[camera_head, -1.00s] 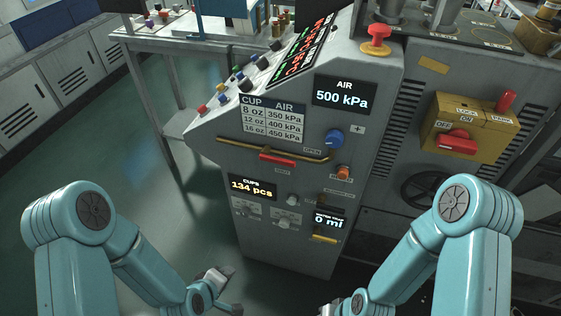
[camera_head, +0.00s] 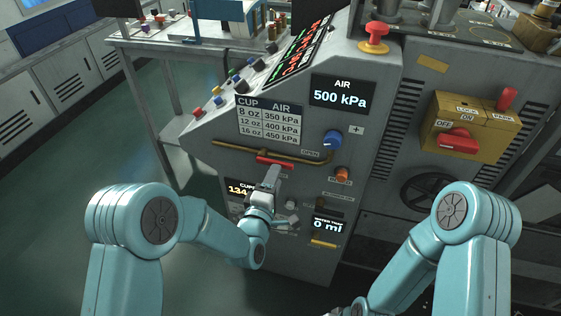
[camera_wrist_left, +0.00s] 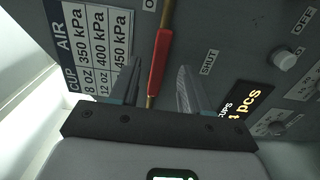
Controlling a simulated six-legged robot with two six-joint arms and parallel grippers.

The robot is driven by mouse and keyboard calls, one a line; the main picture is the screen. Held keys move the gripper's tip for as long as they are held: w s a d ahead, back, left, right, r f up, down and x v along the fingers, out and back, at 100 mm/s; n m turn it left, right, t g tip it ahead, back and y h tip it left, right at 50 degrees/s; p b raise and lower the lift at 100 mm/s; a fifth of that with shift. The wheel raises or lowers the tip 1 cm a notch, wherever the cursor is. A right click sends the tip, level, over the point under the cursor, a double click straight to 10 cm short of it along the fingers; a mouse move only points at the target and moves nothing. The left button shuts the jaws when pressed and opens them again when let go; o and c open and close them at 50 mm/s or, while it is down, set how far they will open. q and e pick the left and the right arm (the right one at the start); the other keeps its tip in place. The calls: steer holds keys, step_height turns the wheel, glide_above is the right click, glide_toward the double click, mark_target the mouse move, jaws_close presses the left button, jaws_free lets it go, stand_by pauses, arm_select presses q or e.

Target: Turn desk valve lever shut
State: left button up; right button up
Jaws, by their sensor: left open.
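The valve lever is a red handle (camera_head: 275,161) on a brass pipe (camera_head: 240,147) across the front of the grey machine desk. It lies along the pipe, between the OPEN label and the SHUT label (camera_wrist_left: 209,62). My left gripper (camera_head: 272,172) is in front of the panel just below the lever. In the left wrist view the red lever (camera_wrist_left: 159,62) runs between the two spread fingers (camera_wrist_left: 158,85); I cannot tell whether they touch it. My right arm (camera_head: 440,240) is at the lower right, its gripper out of the frame.
A blue knob (camera_head: 333,140) and an orange button (camera_head: 342,174) sit right of the lever. The AIR display (camera_head: 341,91) reads 500 kPa. The cups display (camera_head: 237,187) is partly covered by my left gripper. Open floor (camera_head: 90,170) lies to the left.

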mark_target(281, 162)
arm_select(q)
steer(key=x, duration=0.6)
steer(key=shift+p, duration=0.3)
jaws_close()
